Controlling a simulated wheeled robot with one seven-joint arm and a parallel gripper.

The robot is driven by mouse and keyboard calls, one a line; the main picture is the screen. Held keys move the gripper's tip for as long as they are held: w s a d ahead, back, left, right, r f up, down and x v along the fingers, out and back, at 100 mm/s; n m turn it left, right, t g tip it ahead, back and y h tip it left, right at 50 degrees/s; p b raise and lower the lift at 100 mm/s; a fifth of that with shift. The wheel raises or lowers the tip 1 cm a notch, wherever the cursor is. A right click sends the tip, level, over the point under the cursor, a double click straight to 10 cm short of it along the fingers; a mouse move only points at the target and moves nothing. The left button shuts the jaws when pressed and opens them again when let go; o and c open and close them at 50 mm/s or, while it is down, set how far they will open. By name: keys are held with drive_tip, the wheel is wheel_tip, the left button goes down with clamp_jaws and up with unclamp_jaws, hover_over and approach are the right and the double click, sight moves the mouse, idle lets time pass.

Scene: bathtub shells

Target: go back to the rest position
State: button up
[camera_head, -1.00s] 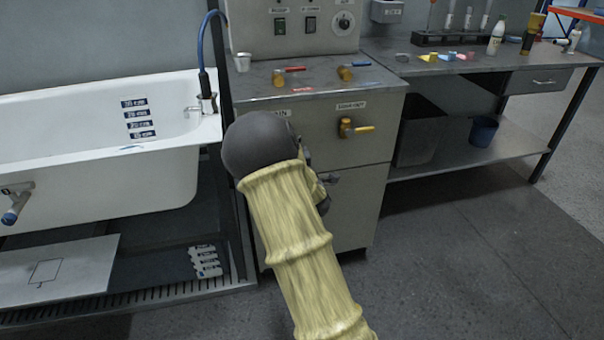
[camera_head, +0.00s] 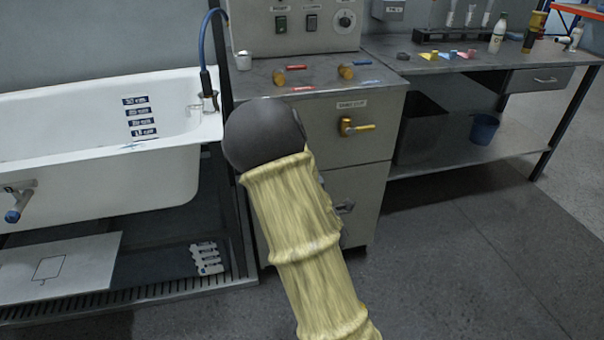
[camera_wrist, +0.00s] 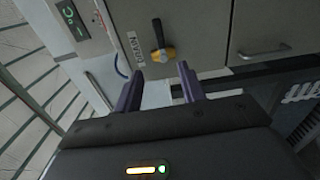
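My arm in its yellow sleeve, with a dark rounded joint, reaches up from the bottom centre in the head view, in front of the grey cabinet (camera_head: 362,190). My gripper is hidden behind the arm there. In the wrist view, the two purple fingers of my gripper (camera_wrist: 160,82) stand apart with nothing between them. Beyond them, a valve with a yellow and black handle (camera_wrist: 161,42) sits on the cabinet front beside a DRAIN label (camera_wrist: 136,47). The fingers look apart from the valve.
A white bathtub (camera_head: 70,165) stands at the left, with a pale board (camera_head: 50,268) below it. Another yellow-handled valve (camera_head: 352,127) sticks out of the cabinet front. A workbench (camera_head: 425,68) with bottles and small items stands at the right. The floor (camera_head: 450,270) at right is clear.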

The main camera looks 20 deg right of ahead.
drive_tip(key=s+a+f+m+g+y, duration=0.1)
drive_tip(key=s+a+f+m+g, duration=0.45)
drive_tip(key=s+m+g, duration=0.45)
drive_tip(key=s+a+m+g+y, duration=0.2)
drive_tip(key=s+a+m+g, duration=0.4)
drive_tip(key=s, duration=0.5)
wheel_tip(320, 180, up, 34)
drive_tip(key=p, duration=3.4)
drive_tip(key=shift+a+t, duration=0.25)
drive_tip(key=shift+t, duration=0.15)
drive_tip(key=shift+w, duration=0.15)
